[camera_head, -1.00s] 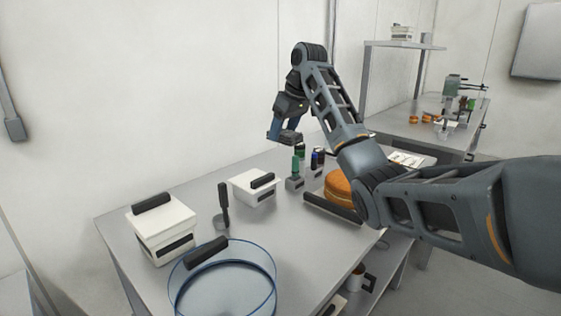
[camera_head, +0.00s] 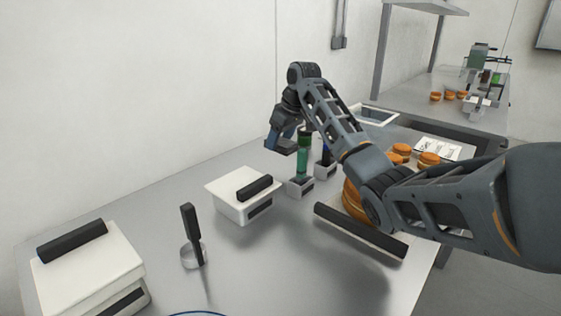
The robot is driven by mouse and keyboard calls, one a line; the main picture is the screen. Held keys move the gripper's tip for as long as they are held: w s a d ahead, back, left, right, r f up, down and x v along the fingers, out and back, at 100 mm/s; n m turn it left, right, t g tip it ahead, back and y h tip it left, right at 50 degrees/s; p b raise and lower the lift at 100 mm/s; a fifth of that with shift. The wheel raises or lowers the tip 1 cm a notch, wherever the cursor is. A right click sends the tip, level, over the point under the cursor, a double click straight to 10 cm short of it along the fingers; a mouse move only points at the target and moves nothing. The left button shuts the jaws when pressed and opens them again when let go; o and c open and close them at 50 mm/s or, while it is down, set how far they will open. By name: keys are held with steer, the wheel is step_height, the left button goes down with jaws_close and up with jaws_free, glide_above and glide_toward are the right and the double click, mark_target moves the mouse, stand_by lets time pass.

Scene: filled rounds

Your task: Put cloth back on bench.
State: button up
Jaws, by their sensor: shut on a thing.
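My gripper (camera_head: 284,138) is above the back part of the grey bench (camera_head: 120,200), near the wall. It is shut on a small dark blue-grey piece, which appears to be the cloth (camera_head: 281,147). The piece is small in view and its folds cannot be made out. It appears held above the bench top, left of the green-topped bottle and behind the white lidded box. My arm hides part of the bench's right side.
A white box (camera_head: 232,205), a larger white box (camera_head: 90,270), a black-handled tool in a round holder (camera_head: 194,254) and bottles in grey holders (camera_head: 302,165) stand on the bench. Orange rounds (camera_head: 355,200) sit on a board at right.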

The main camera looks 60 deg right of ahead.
mark_target(277, 166)
steer(key=shift+f, duration=3.3)
steer(key=shift+a+f, duration=0.1)
steer(key=o, duration=1.1)
steer(key=v, duration=1.2)
